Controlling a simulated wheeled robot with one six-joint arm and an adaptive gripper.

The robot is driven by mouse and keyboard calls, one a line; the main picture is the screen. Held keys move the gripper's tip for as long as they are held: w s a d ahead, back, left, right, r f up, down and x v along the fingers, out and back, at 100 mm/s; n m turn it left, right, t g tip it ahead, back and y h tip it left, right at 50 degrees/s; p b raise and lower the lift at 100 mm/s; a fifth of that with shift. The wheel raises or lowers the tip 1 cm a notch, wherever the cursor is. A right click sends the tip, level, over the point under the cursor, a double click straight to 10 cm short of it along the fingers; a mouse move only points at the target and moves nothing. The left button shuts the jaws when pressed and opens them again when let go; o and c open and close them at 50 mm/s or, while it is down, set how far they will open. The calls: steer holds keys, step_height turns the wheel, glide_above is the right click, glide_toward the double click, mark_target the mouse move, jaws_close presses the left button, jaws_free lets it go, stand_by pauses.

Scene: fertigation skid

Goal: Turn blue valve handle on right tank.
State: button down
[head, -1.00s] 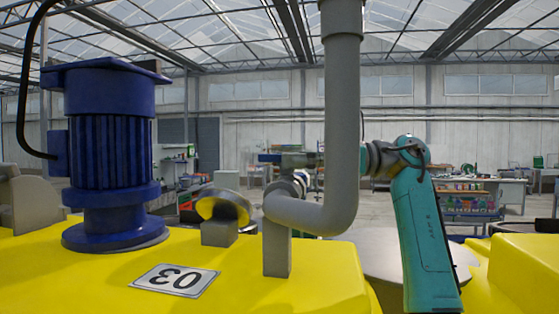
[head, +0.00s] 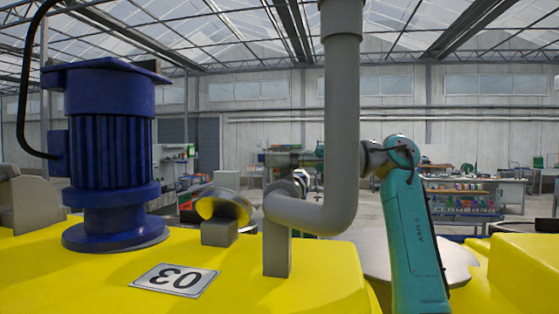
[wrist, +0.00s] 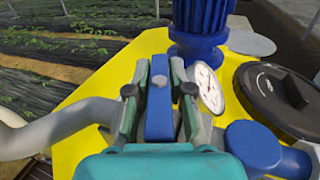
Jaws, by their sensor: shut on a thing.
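The blue valve handle (wrist: 160,112) shows in the wrist view as a flat blue bar between my two fingers, pointing away from my wrist. My gripper (wrist: 160,76) is shut on it, with one finger against each side. The valve body under the handle is hidden by the gripper. The yellow tank (wrist: 105,95) lies beneath and beyond it. In the head view my arm reaches left behind a grey vertical pipe, and the handle cannot be made out clearly there.
In the wrist view a blue motor (wrist: 199,25), a white gauge (wrist: 207,88), a black lid (wrist: 278,95) and a blue pipe fitting (wrist: 254,146) stand ahead and right. A grey pipe (wrist: 65,124) curves at left. In the head view the thick grey pipe (head: 341,120) stands before my arm.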

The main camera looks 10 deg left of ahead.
steer(key=shift+w+m+t+y, duration=0.1)
steer(key=shift+m+t+y, duration=0.1)
steer(key=shift+m+t, duration=1.15)
steer(key=shift+w+m+t+y, duration=0.15)
steer(key=shift+m+t, duration=0.6)
steer(key=shift+t, duration=1.2)
steer(key=c, duration=1.1)
jaws_free()
steer(key=d, duration=1.2)
steer(key=shift+s, duration=0.3)
